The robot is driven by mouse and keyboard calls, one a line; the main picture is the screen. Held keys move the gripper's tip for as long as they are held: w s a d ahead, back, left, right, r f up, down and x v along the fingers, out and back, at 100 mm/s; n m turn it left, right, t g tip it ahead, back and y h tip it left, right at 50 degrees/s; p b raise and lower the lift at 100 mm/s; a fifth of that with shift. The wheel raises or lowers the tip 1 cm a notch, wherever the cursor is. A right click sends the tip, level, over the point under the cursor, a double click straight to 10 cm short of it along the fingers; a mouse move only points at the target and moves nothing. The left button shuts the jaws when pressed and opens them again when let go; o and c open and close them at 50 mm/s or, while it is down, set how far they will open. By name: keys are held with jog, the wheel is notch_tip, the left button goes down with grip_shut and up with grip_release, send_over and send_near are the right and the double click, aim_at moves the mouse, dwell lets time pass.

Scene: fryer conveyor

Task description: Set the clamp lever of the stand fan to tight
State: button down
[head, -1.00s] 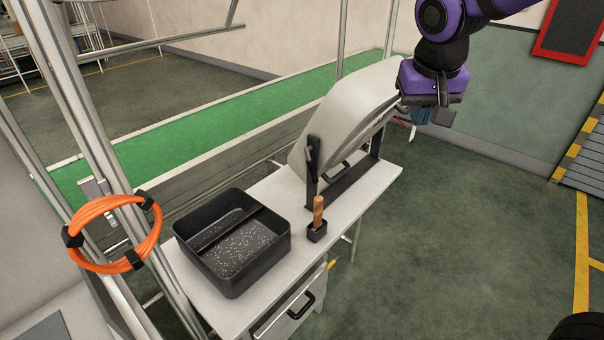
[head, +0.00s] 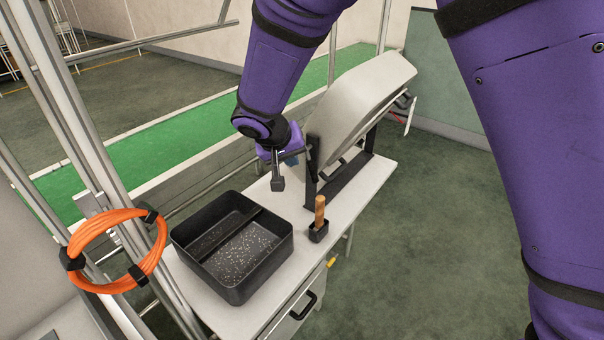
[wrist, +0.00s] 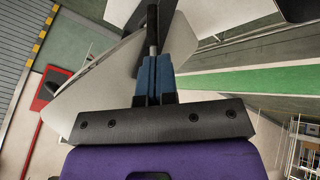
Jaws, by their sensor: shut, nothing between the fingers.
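The stand fan (head: 362,92) is a pale grey tilted housing held in a black bracket on a white table. A small dark part at the top of the bracket's left post (head: 312,150) looks like the clamp lever; its setting is too small to tell. My gripper (head: 293,160) is just left of that post, with its blue fingers partly hidden by my wrist. In the wrist view the blue fingers (wrist: 155,78) are shut and empty, and a black upright bar (wrist: 152,28) lies just beyond their tips. I cannot tell whether they touch.
A black tray (head: 238,289) with pale crumbs stands on the white table (head: 352,208). A wooden-handled tool (head: 319,210) stands in a small black holder. An orange cable coil (head: 88,279) hangs on the frame at left. The green conveyor belt (head: 140,145) runs behind.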

aim_at(312, 170)
jog(key=shift+t, duration=0.3)
jog(key=a+f, duration=0.1)
jog(key=a, duration=0.1)
jog(key=a+f, duration=0.2)
jog(key=shift+a, duration=0.1)
jog(key=shift+w+f, duration=0.1)
jog(key=shift+f, duration=0.05)
jog(key=w+d+f, duration=0.6)
jog(key=d+f, duration=0.1)
dwell(0.4)
